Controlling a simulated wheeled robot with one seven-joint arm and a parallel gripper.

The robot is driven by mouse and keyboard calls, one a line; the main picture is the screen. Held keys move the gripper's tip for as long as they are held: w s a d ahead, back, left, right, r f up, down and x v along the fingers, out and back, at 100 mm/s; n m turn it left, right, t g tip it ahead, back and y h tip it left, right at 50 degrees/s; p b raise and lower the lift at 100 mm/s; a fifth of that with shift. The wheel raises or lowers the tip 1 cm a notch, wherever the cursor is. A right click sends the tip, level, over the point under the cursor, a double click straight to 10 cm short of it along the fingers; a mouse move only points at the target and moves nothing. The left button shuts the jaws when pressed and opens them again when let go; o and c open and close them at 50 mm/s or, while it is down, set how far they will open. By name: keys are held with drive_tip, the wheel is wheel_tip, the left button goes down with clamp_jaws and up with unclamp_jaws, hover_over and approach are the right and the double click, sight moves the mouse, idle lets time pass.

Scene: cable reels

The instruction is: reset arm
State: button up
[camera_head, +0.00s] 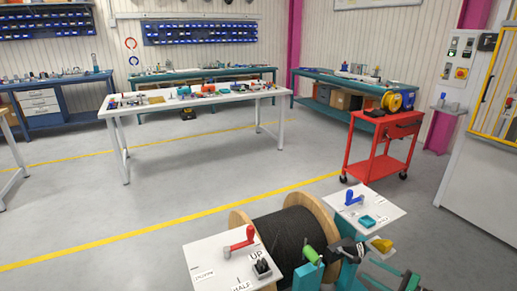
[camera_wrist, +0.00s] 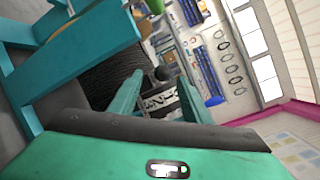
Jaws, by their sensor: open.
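My gripper (camera_wrist: 160,80) shows in the wrist view with its two teal fingers apart. No object is visibly held between them; a dark round knob (camera_wrist: 163,73) appears in the gap, beyond or near the fingertips. I cannot tell if anything touches it. The dark cable reel (camera_head: 292,232) with wooden flanges stands at the bottom of the head view. Its dark winding also shows in the wrist view (camera_wrist: 112,78), behind teal frame bars (camera_wrist: 75,65).
A green handle (camera_head: 311,254) is near the reel. Beyond stand a red cart (camera_head: 382,150) and a white table (camera_head: 120,113). Open floor lies between.

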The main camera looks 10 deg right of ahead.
drive_tip(key=s+a+r+n+g+h, duration=0.4)
drive_tip(key=s+r+g, duration=0.3)
drive_tip(key=r, duration=0.6)
drive_tip(key=s+a+r+n+g+h, duration=0.1)
drive_tip(key=s+r+n+g+h, duration=0.45)
drive_tip(key=r, duration=0.75)
drive_tip(key=s+a+r+h, duration=0.1)
drive_tip(key=s+a+r, duration=0.1)
drive_tip(key=s+r, duration=0.4)
drive_tip(key=s+a+r+n, duration=0.1)
drive_tip(key=s+r, duration=0.4)
drive_tip(key=s, duration=0.6)
drive_tip(key=shift+a+r+g+h, duration=0.35)
drive_tip(key=shift+a+g, duration=0.1)
drive_tip(key=shift+a, duration=0.45)
drive_tip(key=shift+w+f, duration=0.25)
drive_tip(key=shift+w, duration=0.35)
